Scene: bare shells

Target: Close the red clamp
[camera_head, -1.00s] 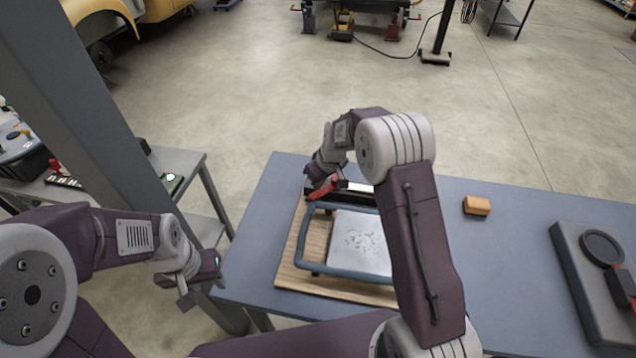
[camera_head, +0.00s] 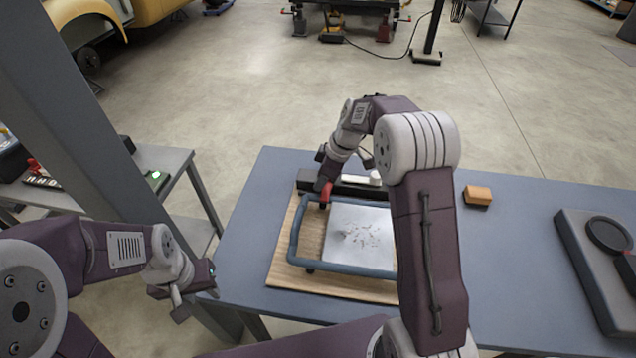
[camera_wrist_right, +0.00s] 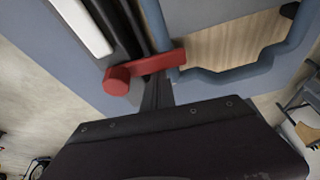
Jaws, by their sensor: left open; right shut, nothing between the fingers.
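The red clamp (camera_head: 326,191) is at the back left of the blue frame (camera_head: 293,236), beside the dark bar along its back edge. In the right wrist view the red clamp (camera_wrist_right: 146,70) is a bar with a round knob end, lying across the dark hinge bar and reaching to the frame's edge. My right gripper (camera_head: 325,172) is shut and empty, right at the red clamp; its narrow fingertips (camera_wrist_right: 157,92) seem to touch or nearly touch the lever. My left gripper (camera_head: 196,290) is open and empty, off the table's left edge.
The frame lies on a wooden board (camera_head: 283,272) around a pale speckled sheet (camera_head: 350,240). A grey post (camera_head: 75,110) rises at the left.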

